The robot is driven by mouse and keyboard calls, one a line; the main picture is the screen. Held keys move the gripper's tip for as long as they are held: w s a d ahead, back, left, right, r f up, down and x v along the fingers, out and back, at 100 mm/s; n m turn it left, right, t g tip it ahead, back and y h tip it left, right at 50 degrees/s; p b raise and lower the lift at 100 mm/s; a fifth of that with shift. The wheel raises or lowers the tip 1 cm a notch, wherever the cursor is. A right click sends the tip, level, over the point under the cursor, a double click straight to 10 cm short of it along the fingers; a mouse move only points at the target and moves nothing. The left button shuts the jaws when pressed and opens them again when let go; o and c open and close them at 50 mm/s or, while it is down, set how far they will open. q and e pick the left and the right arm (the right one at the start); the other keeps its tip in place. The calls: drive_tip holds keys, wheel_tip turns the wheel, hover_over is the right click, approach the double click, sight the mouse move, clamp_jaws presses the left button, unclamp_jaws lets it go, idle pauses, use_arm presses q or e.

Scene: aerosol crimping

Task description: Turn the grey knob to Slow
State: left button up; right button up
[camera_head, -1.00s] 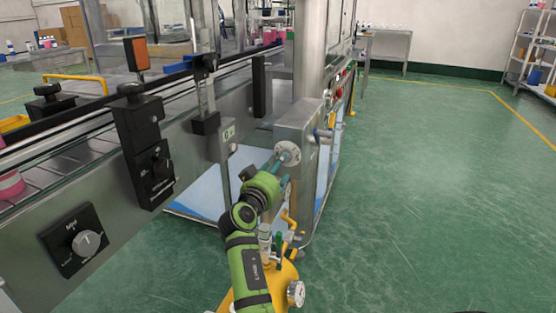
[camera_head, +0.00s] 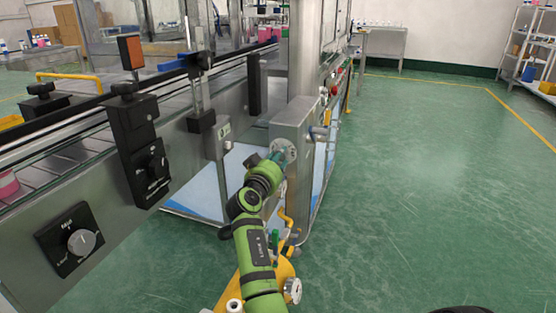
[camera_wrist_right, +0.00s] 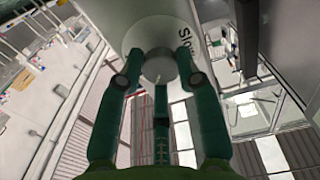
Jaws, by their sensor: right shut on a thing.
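The grey knob (camera_wrist_right: 158,66) sits on a round pale plate on the steel post box, and the word Slow (camera_wrist_right: 186,46) is printed at the right of the plate in the wrist view. My right gripper (camera_wrist_right: 158,75), with green fingers, is shut on the knob. In the head view the right gripper (camera_head: 277,159) reaches the round plate (camera_head: 288,150) and hides most of the knob. The knob's pointer direction is not clear. My left gripper is out of view.
A separate black panel with a silver knob (camera_head: 81,242) is on the conveyor side at the left. A black control box (camera_head: 138,145) stands above it. A yellow tank with a gauge (camera_head: 292,290) is below my right arm. Green floor is clear at the right.

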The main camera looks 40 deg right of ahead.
drive_tip(key=shift+f+n, duration=0.25)
drive_tip(key=shift+n, duration=0.05)
drive_tip(key=n+p, duration=0.2)
drive_tip(key=n, duration=0.4)
drive_tip(key=shift+s, duration=0.1)
drive_tip(key=shift+n+p, duration=0.4)
drive_tip(key=shift+n, duration=0.3)
drive_tip(key=n+p, duration=0.3)
drive_tip(key=n, duration=0.2)
drive_tip(key=shift+s+d, duration=0.1)
drive_tip(key=n+p, duration=0.2)
drive_tip(key=n, duration=0.1)
drive_tip(key=shift+r, duration=0.1)
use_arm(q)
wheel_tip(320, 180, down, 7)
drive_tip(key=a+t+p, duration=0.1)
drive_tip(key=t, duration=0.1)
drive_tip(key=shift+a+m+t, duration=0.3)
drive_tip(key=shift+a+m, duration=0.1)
use_arm(e)
drive_tip(key=shift+n, duration=0.9)
